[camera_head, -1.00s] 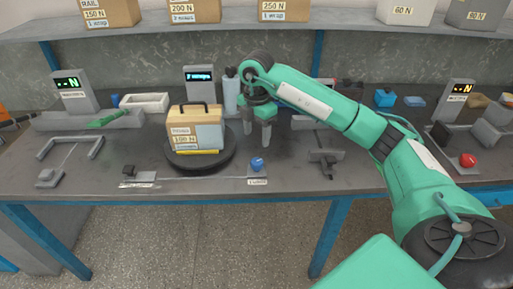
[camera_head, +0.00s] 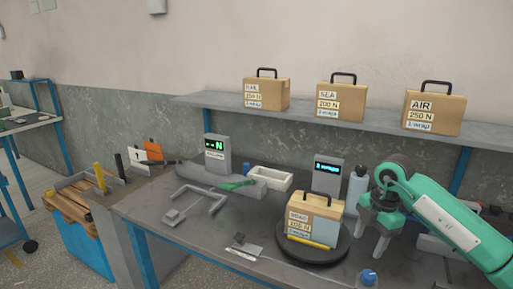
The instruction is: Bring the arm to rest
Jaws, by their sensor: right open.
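My right arm comes in from the right edge. Its gripper (camera_head: 378,238) points down with its fingers apart and nothing between them. It is over the bench (camera_head: 185,232), just right of a black turntable (camera_head: 335,252). A tan box with a dark handle and a grey panel (camera_head: 315,218) stands upright on the turntable, apart from the fingers. Its label is too small to read surely. A blue knob (camera_head: 368,277) is below the gripper at the bench front. My left gripper is not in view.
A shelf (camera_head: 215,101) behind holds handled boxes marked RAIL (camera_head: 266,93), SEA (camera_head: 341,101) and AIR (camera_head: 434,111). A green-lit display (camera_head: 217,152), a blue-lit display (camera_head: 327,174), a white tray (camera_head: 268,178) and a grey bottle (camera_head: 356,189) stand on the bench. A blue bin (camera_head: 85,240) is left.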

